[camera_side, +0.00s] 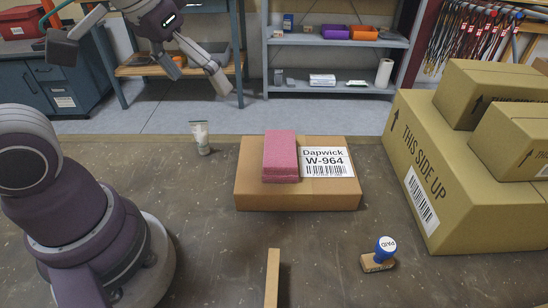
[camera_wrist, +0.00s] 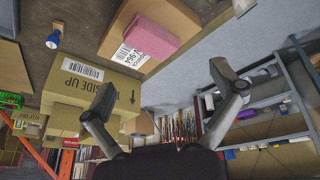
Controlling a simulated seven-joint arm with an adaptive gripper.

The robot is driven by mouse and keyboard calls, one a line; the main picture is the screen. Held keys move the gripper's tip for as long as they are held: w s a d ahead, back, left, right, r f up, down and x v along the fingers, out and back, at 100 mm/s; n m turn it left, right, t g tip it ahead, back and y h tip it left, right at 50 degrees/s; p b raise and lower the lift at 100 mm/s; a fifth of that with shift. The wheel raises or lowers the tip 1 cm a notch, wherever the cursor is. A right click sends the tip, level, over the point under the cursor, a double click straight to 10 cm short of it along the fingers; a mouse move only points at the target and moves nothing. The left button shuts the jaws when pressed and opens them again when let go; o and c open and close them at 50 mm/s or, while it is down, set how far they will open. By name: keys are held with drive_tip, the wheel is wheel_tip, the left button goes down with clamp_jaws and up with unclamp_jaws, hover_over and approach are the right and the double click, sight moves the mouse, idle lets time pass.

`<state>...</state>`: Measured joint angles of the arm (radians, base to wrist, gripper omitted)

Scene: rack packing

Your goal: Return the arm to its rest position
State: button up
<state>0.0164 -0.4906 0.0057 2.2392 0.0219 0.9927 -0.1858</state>
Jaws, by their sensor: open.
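My gripper (camera_side: 200,72) hangs high at the upper left in the side view, above and behind the table's far edge. Its two fingers are spread apart with nothing between them. In the wrist view my gripper (camera_wrist: 165,85) also shows open and empty. A cardboard box (camera_side: 297,199) with a white "Dapwick W-964" label lies on the table (camera_side: 200,250). A pink block or stack (camera_side: 280,157) rests on the box, left of the label. The box (camera_wrist: 158,12) and pink block (camera_wrist: 152,35) show at the top of the wrist view, apart from my gripper.
A tube (camera_side: 201,138) stands left of the box. A blue-topped stamp (camera_side: 379,256) stands at front right, and a wooden strip (camera_side: 272,278) lies at the front edge. Large cardboard boxes (camera_side: 425,150) fill the right side. A grey shelf (camera_side: 335,95) stands behind the table.

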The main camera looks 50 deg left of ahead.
drive_tip(key=s, duration=0.1)
drive_tip(key=s+f+m, duration=0.1)
drive_tip(key=t, duration=0.1)
drive_tip(key=shift+s+a+f+m, duration=0.25)
drive_tip(key=shift+s+f+m, duration=0.1)
drive_tip(key=shift+s+m, duration=0.05)
